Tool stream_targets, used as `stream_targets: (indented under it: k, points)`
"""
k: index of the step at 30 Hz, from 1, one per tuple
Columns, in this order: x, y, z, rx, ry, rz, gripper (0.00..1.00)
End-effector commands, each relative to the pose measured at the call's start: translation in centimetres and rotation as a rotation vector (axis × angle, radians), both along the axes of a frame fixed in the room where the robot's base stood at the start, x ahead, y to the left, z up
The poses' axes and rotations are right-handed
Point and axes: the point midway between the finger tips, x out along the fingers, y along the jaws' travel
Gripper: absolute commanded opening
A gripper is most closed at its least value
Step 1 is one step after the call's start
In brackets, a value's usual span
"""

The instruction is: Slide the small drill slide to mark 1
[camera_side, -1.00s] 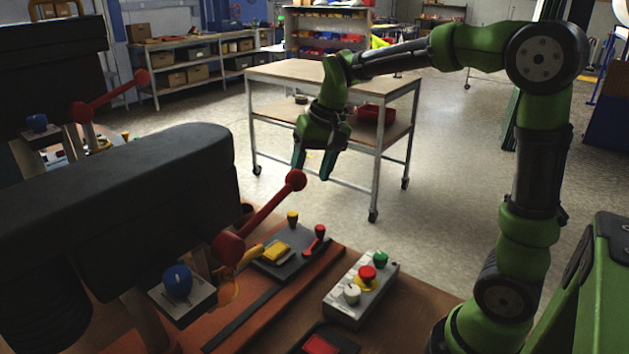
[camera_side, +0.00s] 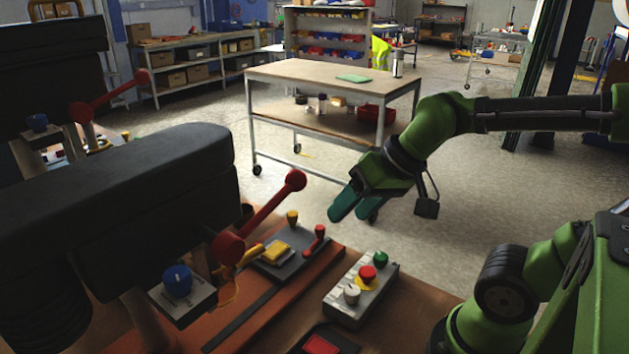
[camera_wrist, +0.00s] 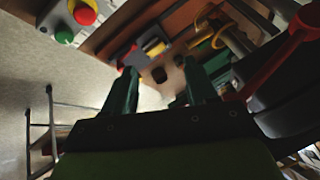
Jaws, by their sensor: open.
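A dark plate (camera_side: 290,264) lies on the orange-brown bench beside the large black machine. A yellow sliding block (camera_side: 276,250) sits on it, with a yellow-orange knob (camera_side: 292,217) and a red lever (camera_side: 319,232) nearby. The yellow block is probably the small drill slide; I cannot read any mark 1. In the wrist view the yellow block (camera_wrist: 155,48) and red lever (camera_wrist: 128,59) show beyond my fingertips. My gripper (camera_side: 350,210) is open and empty, above and to the right of the plate, touching nothing. Its two green fingers (camera_wrist: 160,88) stand apart in the wrist view.
A grey control box (camera_side: 357,300) with green, red and white knobs stands right of the plate. A long red lever arm with a ball (camera_side: 295,181) juts up left of my gripper. A blue knob (camera_side: 177,281) is at front left. A trolley (camera_side: 330,75) stands behind.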

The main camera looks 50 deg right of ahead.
Motion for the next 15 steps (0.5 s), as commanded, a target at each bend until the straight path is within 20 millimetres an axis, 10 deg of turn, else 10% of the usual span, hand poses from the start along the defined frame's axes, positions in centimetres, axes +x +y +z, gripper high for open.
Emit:
stream_targets:
  k: [12, 15]
  points:
    - [-0.58, 0.22, -0.08, -0.001, -0.013, 0.006, 0.57]
    - [-0.51, -0.08, -0.24, -0.001, -0.006, -0.006, 0.42]
